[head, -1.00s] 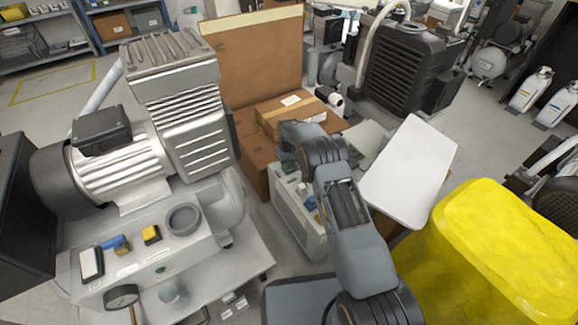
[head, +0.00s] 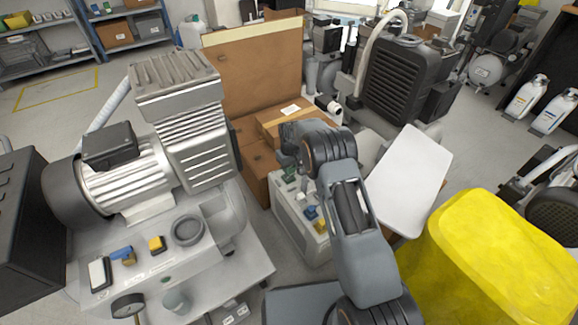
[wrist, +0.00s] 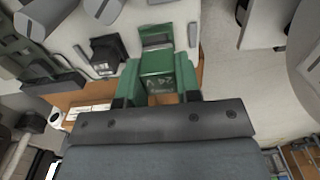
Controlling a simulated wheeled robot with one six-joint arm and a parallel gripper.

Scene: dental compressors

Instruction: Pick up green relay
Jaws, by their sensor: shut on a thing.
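The green relay (wrist: 158,74) is a small green block in the wrist view. My gripper (wrist: 157,92) is shut on it, with a finger at each side of the block. Behind the relay is a pale surface with another green piece (wrist: 157,36) and a black block (wrist: 107,52) on it. I cannot tell whether the held relay touches that surface. In the head view my arm hides the gripper and the held relay. The pale grey box (head: 299,228) below my arm carries small green, white and blue pieces.
A large compressor (head: 150,160) stands at the left, with small parts on its base. Cardboard boxes (head: 257,160) stand behind the pale box. A white panel (head: 408,175) and a yellow bin (head: 495,265) are at the right.

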